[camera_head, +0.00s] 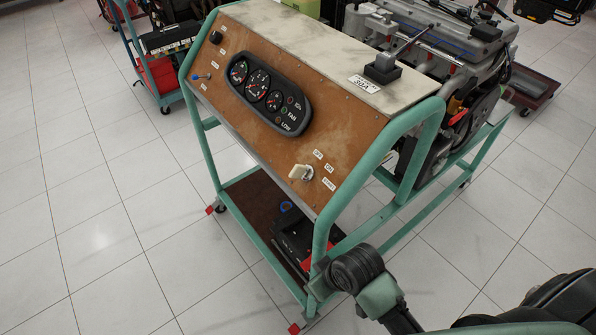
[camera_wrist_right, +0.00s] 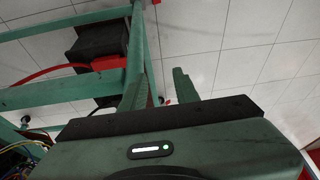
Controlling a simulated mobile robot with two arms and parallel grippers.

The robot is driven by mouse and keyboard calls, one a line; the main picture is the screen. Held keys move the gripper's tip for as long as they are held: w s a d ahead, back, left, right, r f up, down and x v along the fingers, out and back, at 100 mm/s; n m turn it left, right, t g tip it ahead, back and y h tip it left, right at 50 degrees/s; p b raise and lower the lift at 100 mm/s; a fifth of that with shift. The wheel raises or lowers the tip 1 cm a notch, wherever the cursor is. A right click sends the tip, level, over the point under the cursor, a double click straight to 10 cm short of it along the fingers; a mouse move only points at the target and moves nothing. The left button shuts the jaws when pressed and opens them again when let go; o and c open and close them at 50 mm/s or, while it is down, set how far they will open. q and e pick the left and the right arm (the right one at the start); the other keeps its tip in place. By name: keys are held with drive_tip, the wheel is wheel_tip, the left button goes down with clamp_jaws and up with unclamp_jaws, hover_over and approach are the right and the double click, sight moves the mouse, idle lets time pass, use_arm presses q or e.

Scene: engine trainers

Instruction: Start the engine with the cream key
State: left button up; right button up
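The cream key (camera_head: 299,172) sits in the ignition switch at the lower right of the brown panel (camera_head: 225,95), beside small white labels (camera_head: 323,168). My right arm comes in from the lower right in the head view, its wrist below the key near the cart's front right leg. In the right wrist view my right gripper (camera_wrist_right: 163,92) has its two green fingers apart with nothing between them. The key does not show there. My left gripper is not in view.
The green tube frame (camera_head: 330,225) stands close to my right gripper. A black battery (camera_head: 292,232) with a red cover sits on the lower shelf, also seen in the wrist view (camera_wrist_right: 92,48). The engine (camera_head: 450,50) is behind.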

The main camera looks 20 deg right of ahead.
drive_tip(key=w+a+r+n+y, duration=0.1)
drive_tip(key=w+a+r+n, duration=0.1)
drive_tip(key=a+r+n, duration=0.3)
drive_tip(key=w+a+r+n+y, duration=0.1)
drive_tip(key=w+a+r, duration=0.2)
drive_tip(key=r, duration=0.3)
wheel_tip(320, 180, up, 21)
drive_tip(key=n+g+h, duration=0.3)
drive_tip(key=n+h, duration=0.1)
drive_tip(key=n, duration=0.7)
hover_over(298, 165)
drive_tip(key=shift+w+d, duration=0.1)
wheel_tip(298, 165, down, 8)
drive_tip(key=shift+r, duration=0.25)
clamp_jaws()
